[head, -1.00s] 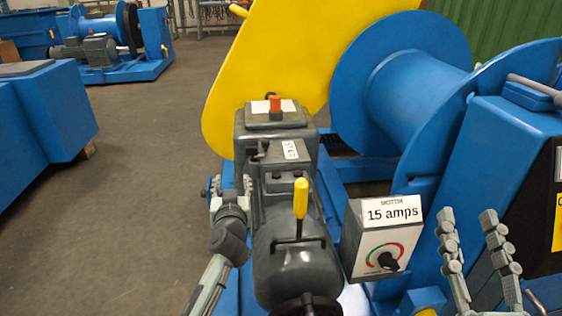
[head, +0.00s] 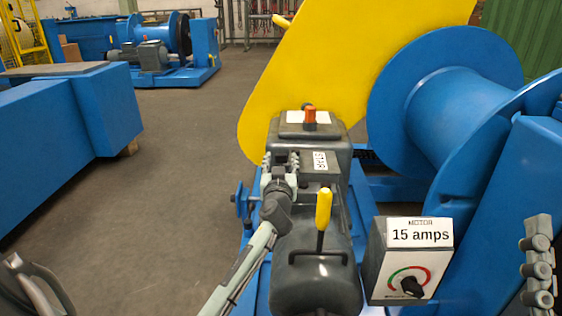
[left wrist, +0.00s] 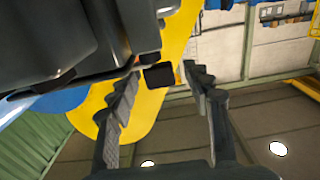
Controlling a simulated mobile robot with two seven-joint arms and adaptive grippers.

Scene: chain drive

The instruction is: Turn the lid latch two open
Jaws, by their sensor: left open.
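My left gripper (head: 281,160) is at the left side of the dark grey gearbox (head: 325,165), with its fingers pointing away from me. In the left wrist view the gripper (left wrist: 161,75) is open, and a small black block (left wrist: 158,76) shows between its fingertips. This block may be the lid latch; I cannot tell, nor whether a finger touches it. A large dark grey body (left wrist: 50,40) fills that view's upper left. The yellow cover (head: 335,65) rises behind the gearbox. My right gripper (head: 538,265) is partly cut off at the right edge.
An orange knob (head: 310,116) stands on the gearbox top. A yellow-handled lever (head: 323,207) stands on the motor (head: 315,282). The floor (head: 185,150) at the left is clear.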

